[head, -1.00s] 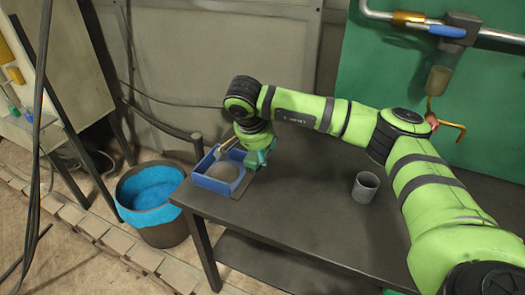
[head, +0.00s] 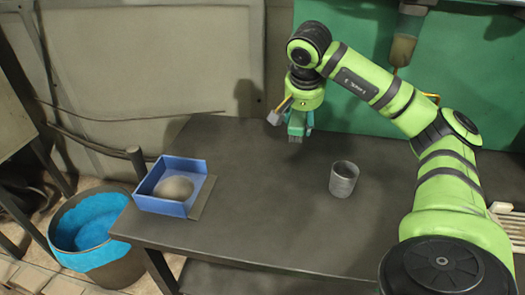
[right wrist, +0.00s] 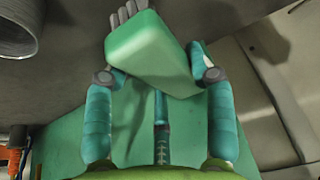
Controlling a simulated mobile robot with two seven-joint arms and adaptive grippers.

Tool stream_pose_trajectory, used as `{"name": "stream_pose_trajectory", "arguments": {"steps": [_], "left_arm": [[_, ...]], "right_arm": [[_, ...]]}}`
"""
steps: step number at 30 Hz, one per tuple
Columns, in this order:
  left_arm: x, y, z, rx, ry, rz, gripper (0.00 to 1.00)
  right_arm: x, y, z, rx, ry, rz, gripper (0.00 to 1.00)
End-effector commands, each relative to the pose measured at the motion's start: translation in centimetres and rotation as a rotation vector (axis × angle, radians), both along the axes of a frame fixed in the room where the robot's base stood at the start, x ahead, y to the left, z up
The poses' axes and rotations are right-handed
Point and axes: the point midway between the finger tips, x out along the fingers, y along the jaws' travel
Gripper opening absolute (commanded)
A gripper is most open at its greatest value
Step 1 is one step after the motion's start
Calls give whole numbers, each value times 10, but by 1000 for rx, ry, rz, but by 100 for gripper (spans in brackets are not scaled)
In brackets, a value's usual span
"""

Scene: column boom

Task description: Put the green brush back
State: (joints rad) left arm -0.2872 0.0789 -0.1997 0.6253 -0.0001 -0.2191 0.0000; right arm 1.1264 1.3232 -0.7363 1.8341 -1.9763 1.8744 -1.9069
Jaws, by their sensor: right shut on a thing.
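My right gripper (head: 298,117) is above the far part of the dark table (head: 265,205), in front of the green panel. It is shut on the green brush (right wrist: 155,55), whose block lies between the two teal fingers in the right wrist view. Its grey bristles (right wrist: 130,12) show at the far end there. In the head view the brush is small and partly hidden by the gripper, with the bristles (head: 295,138) pointing down, clear of the table. My left gripper is not in view.
A blue open box (head: 163,206) with a round beige thing inside stands at the table's left end. A grey cup (head: 343,180) stands to the right of the middle. A bin with a blue liner (head: 85,257) is on the floor at left. The table between box and cup is clear.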

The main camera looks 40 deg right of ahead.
Motion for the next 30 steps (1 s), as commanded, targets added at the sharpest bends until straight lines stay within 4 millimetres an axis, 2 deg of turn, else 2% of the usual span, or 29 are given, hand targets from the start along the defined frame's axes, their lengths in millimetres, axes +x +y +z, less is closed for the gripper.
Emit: {"name": "stream_pose_trajectory", "arguments": {"steps": [1,3,7,11,15,21,25,30], "left_arm": [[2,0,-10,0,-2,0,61],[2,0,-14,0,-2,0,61],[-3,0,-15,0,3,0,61],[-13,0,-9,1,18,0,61],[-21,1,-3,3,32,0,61],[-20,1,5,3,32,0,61],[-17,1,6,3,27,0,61],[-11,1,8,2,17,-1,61]], "right_arm": [[-11,-11,-1,-1,-2,0,29],[-20,-19,6,0,-2,7,29],[-23,-24,10,3,0,17,29],[-4,-14,0,7,0,24,29],[27,-2,-19,9,0,21,29],[64,13,-44,8,-1,18,29],[77,17,-53,5,-1,17,29],[79,18,-68,3,3,16,29]]}}
